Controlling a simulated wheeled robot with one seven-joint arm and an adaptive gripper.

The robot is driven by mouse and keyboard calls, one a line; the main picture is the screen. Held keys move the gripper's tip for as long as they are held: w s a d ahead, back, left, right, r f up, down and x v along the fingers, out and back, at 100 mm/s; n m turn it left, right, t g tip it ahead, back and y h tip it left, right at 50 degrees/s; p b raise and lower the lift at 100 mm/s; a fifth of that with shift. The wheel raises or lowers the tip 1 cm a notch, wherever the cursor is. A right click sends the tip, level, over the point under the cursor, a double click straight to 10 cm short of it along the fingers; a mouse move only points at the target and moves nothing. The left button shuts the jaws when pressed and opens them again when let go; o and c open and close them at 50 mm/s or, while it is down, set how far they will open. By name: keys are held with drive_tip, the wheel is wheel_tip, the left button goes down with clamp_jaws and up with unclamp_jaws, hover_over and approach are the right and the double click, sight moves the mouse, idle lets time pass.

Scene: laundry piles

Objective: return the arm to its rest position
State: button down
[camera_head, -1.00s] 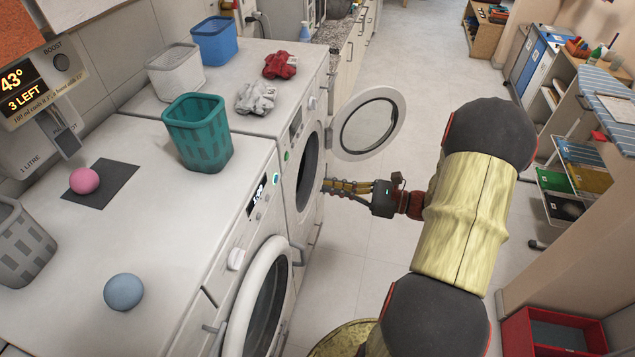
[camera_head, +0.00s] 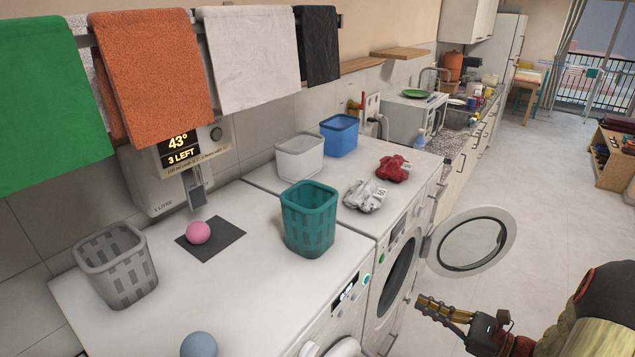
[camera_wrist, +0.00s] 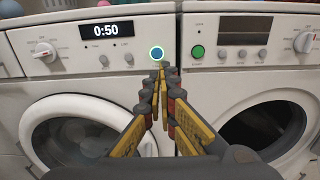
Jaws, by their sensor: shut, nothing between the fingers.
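My gripper (camera_head: 424,306) is at the lower right of the head view, with my arm reaching in from the right edge. It is in front of the washing machines, apart from them, near the lower part of the open round door (camera_head: 474,243). In the wrist view my gripper (camera_wrist: 161,68) points toward the two machine fronts. Its yellow and dark fingers meet at the tips, with nothing between them. A lit blue-green button (camera_wrist: 157,53) shows just beyond the tips, by a display reading 0:50 (camera_wrist: 101,31).
The open door stands out over clear floor (camera_head: 540,185). On the machine tops are a teal basket (camera_head: 309,225), grey basket (camera_head: 125,270), white basket (camera_head: 299,160), blue basket (camera_head: 339,138), pink ball (camera_head: 198,232), blue ball (camera_head: 199,345), red cloth (camera_head: 393,168) and white cloth (camera_head: 364,196).

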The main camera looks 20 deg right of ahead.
drive_tip(key=s+a+f+n+g, duration=0.5)
drive_tip(key=s+f+g, duration=0.1)
drive_tip(key=s+f, duration=0.1)
drive_tip(key=s+a+r+n+g+h, duration=0.2)
drive_tip(key=s+a+n+g+h, duration=0.25)
drive_tip(key=s+n+g, duration=0.35)
drive_tip(key=w+a+r+n+t+h, duration=0.1)
drive_tip(key=a+r+n+t+h, duration=0.1)
drive_tip(key=a+r+n, duration=0.3)
drive_tip(key=a+r+n+t+h, duration=0.3)
drive_tip(key=a+r+n, duration=0.3)
drive_tip(key=r+n, duration=0.4)
drive_tip(key=shift+w+r+h, duration=0.35)
drive_tip(key=shift+r+h, duration=0.4)
drive_tip(key=shift+r, duration=0.75)
drive_tip(key=shift+a, duration=0.1)
